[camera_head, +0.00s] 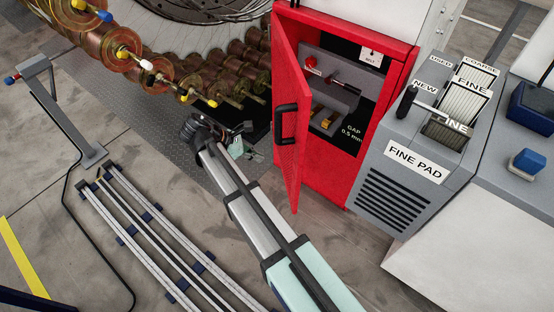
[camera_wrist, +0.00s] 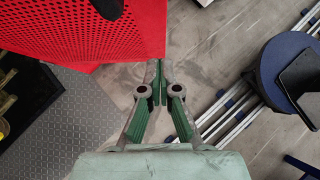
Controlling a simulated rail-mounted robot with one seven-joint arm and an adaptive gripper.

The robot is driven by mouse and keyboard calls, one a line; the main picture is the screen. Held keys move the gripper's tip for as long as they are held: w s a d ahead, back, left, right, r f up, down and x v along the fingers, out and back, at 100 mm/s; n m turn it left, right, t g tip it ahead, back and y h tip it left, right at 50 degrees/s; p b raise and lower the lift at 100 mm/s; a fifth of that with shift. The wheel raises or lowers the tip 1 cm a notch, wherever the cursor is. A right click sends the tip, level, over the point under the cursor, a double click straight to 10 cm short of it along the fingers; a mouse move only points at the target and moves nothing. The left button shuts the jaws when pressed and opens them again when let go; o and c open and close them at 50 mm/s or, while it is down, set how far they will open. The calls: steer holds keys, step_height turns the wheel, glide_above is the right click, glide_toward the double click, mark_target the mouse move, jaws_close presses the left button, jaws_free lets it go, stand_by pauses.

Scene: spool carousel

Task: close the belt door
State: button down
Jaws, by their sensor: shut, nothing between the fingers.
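The belt door (camera_head: 290,165) is a red perforated panel on the red cabinet. It stands open, swung out from the cabinet's left side, with a black handle (camera_head: 286,122) on its outer face. In the wrist view the door (camera_wrist: 100,35) fills the upper left, and part of the handle (camera_wrist: 106,6) shows at the top edge. My gripper (camera_head: 248,142) is just left of the door, on its outer side. In the wrist view my gripper (camera_wrist: 158,72) is shut and empty, its fingertips by the door's lower right corner. I cannot tell whether they touch it.
Copper spools (camera_head: 160,70) on the carousel fill the upper left. Floor rails (camera_head: 150,240) run at lower left. Floor before the door is clear.

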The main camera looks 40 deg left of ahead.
mark_target(297, 166)
steer(key=shift+w+d+r+p+x, duration=0.2)
steer(key=shift+w+r+x, duration=0.15)
steer(key=shift+x, duration=1.75)
steer(key=shift+w+d+r+p+x, duration=0.2)
steer(key=shift+r+x, duration=0.1)
steer(key=shift+x, duration=1.8)
steer(key=shift+w+d+r+p+x, duration=0.1)
steer(key=shift+w+d+r+x, duration=0.2)
steer(key=shift+x, duration=1.8)
